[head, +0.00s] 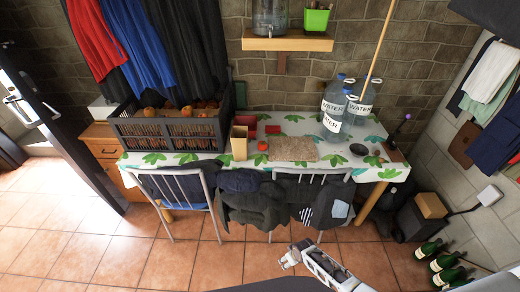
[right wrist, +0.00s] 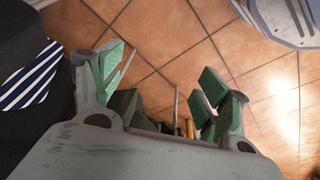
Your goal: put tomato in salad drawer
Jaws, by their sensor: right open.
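No container in view is clearly a salad drawer. My right gripper (head: 290,256) is low in front of the table, over the tiled floor, well apart from the tomato. In the right wrist view its green-padded fingers (right wrist: 160,78) stand apart with nothing between them. The tomato does not show in that view. My left gripper is not in view.
The table (head: 325,155) has chairs draped with dark clothes along its front (head: 255,205). A black crate (head: 170,132) with red-orange round items stands at its left end. Large water bottles (head: 334,105) stand at the back right. Green bottles (head: 447,260) are on the floor at right.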

